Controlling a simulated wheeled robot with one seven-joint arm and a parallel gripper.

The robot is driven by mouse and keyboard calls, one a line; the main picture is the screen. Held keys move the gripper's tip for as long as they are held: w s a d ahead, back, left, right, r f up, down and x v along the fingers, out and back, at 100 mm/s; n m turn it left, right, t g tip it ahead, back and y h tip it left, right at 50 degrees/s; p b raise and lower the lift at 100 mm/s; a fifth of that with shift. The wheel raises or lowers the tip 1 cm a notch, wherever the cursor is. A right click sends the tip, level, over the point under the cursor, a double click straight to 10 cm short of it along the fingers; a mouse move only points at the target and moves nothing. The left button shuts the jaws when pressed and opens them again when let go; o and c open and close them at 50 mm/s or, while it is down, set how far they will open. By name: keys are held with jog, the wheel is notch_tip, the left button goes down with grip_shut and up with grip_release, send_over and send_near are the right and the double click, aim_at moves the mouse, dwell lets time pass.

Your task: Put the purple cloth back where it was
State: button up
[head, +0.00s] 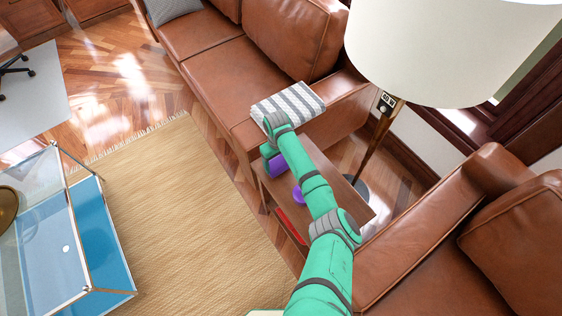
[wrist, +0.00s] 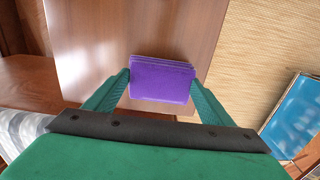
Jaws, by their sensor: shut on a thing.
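The purple cloth (wrist: 162,80) is a folded, layered rectangle between the two fingers of my gripper (wrist: 162,84), which is shut on it. In the head view the cloth (head: 278,163) shows beside my gripper, at the far end of the small wooden side table (head: 332,178). The table top also fills the upper left of the wrist view (wrist: 100,40). The cloth appears over the table's end; I cannot tell whether it touches the top. A second, small purple thing (head: 298,195) lies on the table, partly hidden by my arm.
A grey-and-white striped folded textile (head: 290,103) lies on the brown leather sofa's arm. A floor lamp (head: 430,50) stands behind the table. A leather armchair (head: 460,225) is at right. A red item (head: 292,226) sits low in the table.

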jog(key=shift+a+f, duration=0.15)
jog(key=shift+f, duration=0.1)
jog(key=o, duration=1)
jog(key=shift+o, duration=0.2)
